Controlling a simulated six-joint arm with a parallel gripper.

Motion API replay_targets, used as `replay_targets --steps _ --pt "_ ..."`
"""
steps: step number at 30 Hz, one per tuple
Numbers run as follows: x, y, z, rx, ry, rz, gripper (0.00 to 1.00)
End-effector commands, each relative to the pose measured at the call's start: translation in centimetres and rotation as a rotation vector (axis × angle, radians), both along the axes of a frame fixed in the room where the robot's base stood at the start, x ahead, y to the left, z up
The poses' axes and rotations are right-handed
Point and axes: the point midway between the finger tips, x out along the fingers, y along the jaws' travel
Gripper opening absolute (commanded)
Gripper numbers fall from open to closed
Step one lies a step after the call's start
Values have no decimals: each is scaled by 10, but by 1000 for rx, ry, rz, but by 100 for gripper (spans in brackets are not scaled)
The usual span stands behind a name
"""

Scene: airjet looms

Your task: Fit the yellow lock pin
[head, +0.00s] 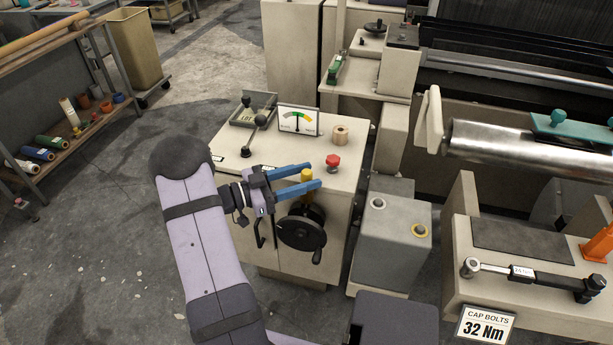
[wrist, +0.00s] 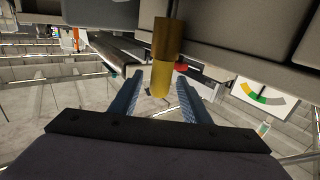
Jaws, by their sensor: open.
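The yellow lock pin (head: 307,174) shows upright between the two blue fingers of my gripper (head: 326,173), above the black handwheel on the cabinet front. In the wrist view the pin (wrist: 161,80) stands between the fingers of my gripper (wrist: 160,88), with a visible gap on each side, and its far part is a darker brown-gold. My gripper is open around the pin. I cannot tell what the pin's hidden end rests in. A grey block (head: 372,245) to the right has a yellow-ringed round fitting (head: 420,231) and a silver-ringed one (head: 377,203).
The cabinet (head: 350,140) carries a red button (head: 333,161), a gauge (head: 299,121), a spool (head: 340,134) and a tray (head: 253,110). The black handwheel (head: 301,228) juts out below my gripper. A torque wrench (head: 530,273) lies on the bench at right.

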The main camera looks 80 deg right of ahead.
Motion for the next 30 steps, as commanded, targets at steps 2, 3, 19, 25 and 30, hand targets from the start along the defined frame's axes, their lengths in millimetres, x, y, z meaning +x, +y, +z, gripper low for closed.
replay_targets --steps 2,3,19,25,30 --pt "8 5 -1 -1 -1 4 43" --pt "13 9 -1 -1 -1 5 43" --pt "52 40 0 0 0 2 43" --pt "52 40 0 0 0 1 43" --pt "52 40 0 -1 -1 2 43"
